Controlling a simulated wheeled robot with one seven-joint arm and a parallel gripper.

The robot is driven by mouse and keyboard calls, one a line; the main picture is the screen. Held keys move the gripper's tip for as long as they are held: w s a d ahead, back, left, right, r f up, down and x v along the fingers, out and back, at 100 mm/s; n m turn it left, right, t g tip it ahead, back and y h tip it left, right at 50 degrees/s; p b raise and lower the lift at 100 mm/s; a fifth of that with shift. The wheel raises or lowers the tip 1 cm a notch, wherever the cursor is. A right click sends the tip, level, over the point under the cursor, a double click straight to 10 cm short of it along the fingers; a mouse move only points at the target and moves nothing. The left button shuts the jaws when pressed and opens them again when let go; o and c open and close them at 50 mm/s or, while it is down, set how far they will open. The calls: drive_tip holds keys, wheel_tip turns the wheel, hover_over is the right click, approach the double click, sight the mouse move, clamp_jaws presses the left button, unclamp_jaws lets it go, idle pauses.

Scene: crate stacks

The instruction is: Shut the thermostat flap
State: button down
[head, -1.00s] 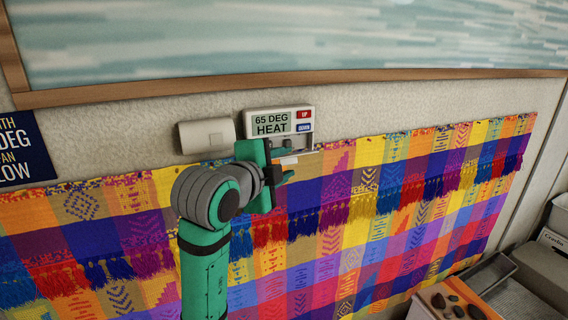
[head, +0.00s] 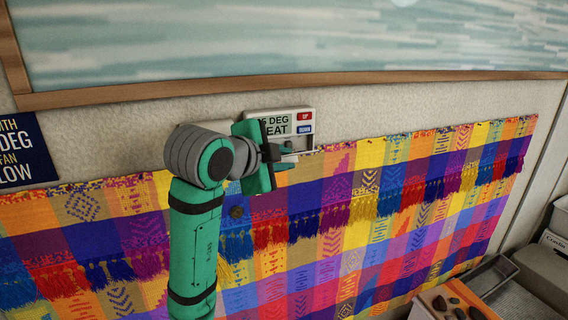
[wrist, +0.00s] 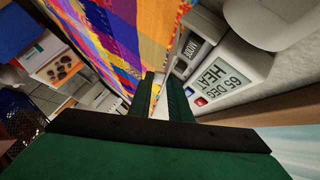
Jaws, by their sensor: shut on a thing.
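The thermostat (head: 308,140) is a white wall box with a grey display and red and blue buttons. In the head view my gripper hides part of its front. In the wrist view the thermostat (wrist: 247,66) reads "65 DEG HEAT" and has a recess with a small label below the display. The flap appears open, as a thin pale strip (wrist: 159,103) between my fingers; most of it is hidden. My gripper (head: 282,164) is at the thermostat's lower edge, and its fingers (wrist: 162,88) are closed on the flap's edge.
A colourful fringed cloth (head: 400,200) hangs on the wall just below the thermostat. A wood-framed picture (head: 300,84) is above it. A dark sign (head: 22,150) is at the left. Trays and boxes (head: 500,275) stand at the lower right.

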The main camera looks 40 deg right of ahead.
drive_tip(key=r+n+g, duration=0.1)
drive_tip(key=w+r+n+g+y, duration=0.1)
drive_tip(key=g, duration=0.1)
drive_tip(key=shift+w+d+y, duration=0.1)
drive_tip(key=shift+d+y, duration=0.05)
drive_tip(key=shift+y, duration=0.15)
drive_tip(key=shift+w+d+r+n+g+y, duration=0.2)
drive_tip(key=shift+w+r+n+g+y, duration=0.35)
drive_tip(key=shift+g, duration=0.45)
drive_tip(key=shift+w+f, duration=0.1)
drive_tip(key=c, duration=1.8)
unclamp_jaws()
drive_tip(key=shift+o, duration=0.4)
drive_tip(key=shift+a, duration=0.1)
